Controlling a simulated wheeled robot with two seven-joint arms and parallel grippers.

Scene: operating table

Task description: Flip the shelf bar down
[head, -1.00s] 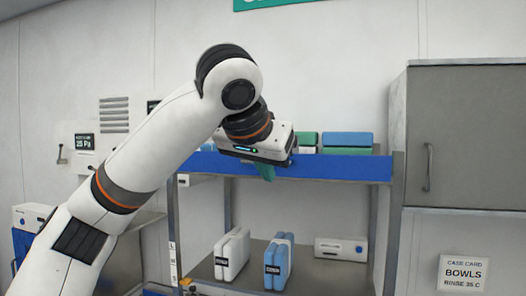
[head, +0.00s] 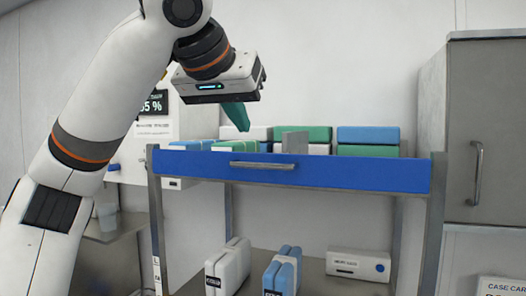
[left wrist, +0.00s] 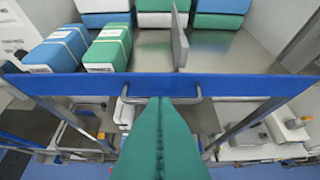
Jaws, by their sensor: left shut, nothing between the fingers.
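The shelf bar (head: 350,174) is a long blue panel standing upright along the front of the top shelf, with a grey metal handle (head: 262,165) on its face. It also shows in the left wrist view (left wrist: 240,86), where the ends of the handle (left wrist: 197,97) appear on both sides of my fingers. My left gripper (head: 240,122) has green fingers closed together and empty, pointing down above the bar in the head view. In the left wrist view the fingertips (left wrist: 160,101) overlap the handle's middle. I cannot tell whether they touch it. My right gripper is not in view.
Green, blue and white packs (head: 300,134) sit behind the bar, beside an upright grey divider (head: 294,143). The lower shelf holds upright packs (head: 282,272) and a white box (head: 358,266). A grey cabinet (head: 490,130) stands at the right.

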